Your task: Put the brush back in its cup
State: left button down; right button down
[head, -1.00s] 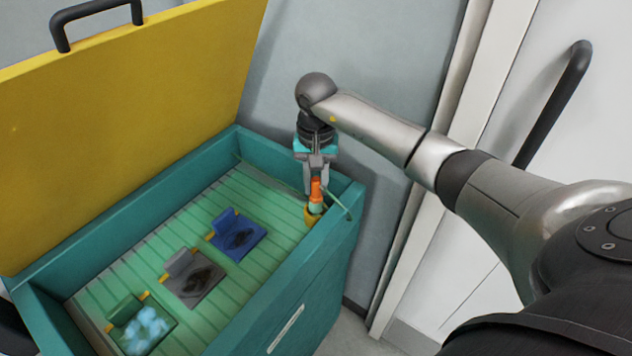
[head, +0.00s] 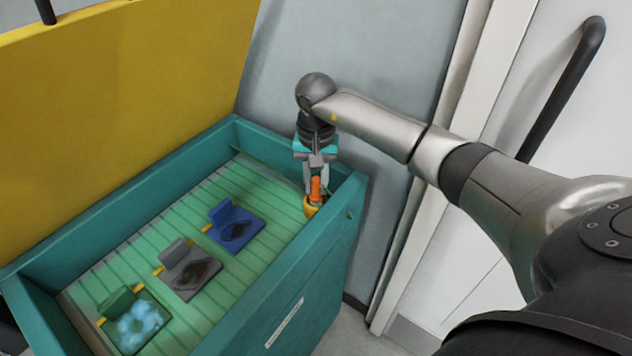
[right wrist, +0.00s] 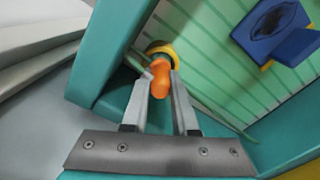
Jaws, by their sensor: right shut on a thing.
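The brush (head: 315,188) has an orange handle and stands roughly upright at the right corner inside the teal box. Its lower end is inside the yellow cup (head: 311,209), and the bristles are hidden. My right gripper (head: 317,192) points down over the cup and is shut on the brush handle. In the right wrist view the orange handle (right wrist: 160,82) sits between the fingertips (right wrist: 163,90), with the yellow cup rim (right wrist: 166,47) around and beyond it. My left gripper is not in view.
The teal box (head: 290,262) has high walls close to the cup. Its yellow lid (head: 120,120) stands open. Blue (head: 237,228), grey (head: 188,270) and green (head: 135,322) hinged pieces lie on the slatted floor. A door with a black handle (head: 562,90) is at right.

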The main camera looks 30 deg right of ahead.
jog(key=shift+f+b, duration=0.6)
dwell(0.3)
jog(key=c, duration=0.6)
grip_release()
jog(key=shift+r+p, duration=3.2)
jog(key=shift+r, duration=1.6)
